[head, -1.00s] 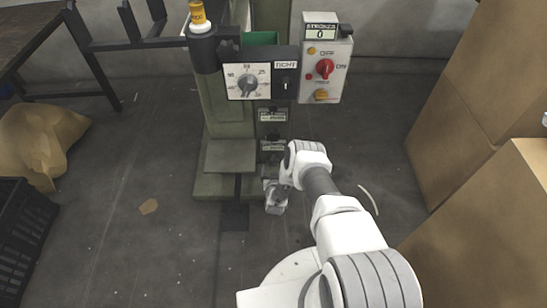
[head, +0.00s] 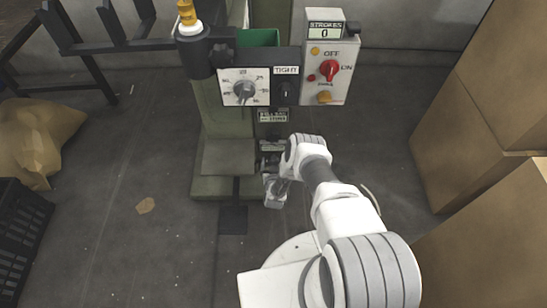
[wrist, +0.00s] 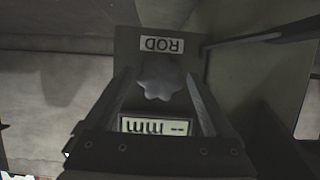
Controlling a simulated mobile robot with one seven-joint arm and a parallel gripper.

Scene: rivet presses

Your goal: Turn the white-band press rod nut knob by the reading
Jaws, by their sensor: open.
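The green press (head: 213,130) stands ahead in the head view. An orange-topped post with a white band (head: 190,28) stands at its upper left. In the wrist view a grey lobed knob (wrist: 159,80) sits on a dark plate, with an upside-down ROD label (wrist: 162,45). On its other side a small display (wrist: 155,127) shows dashes and mm, also upside down. My gripper (wrist: 160,74) is open, one finger on each side of the knob; I cannot tell whether they touch it. In the head view my gripper (head: 277,190) is low before the press, and my arm hides the knob.
The press carries a dial (head: 244,87) beside a TIGHT label (head: 286,70). A control box (head: 343,75) has a STROKES counter at 0 and a red switch. Cardboard boxes (head: 478,115) stand right; a sack (head: 35,140) and black crate (head: 20,235) lie left.

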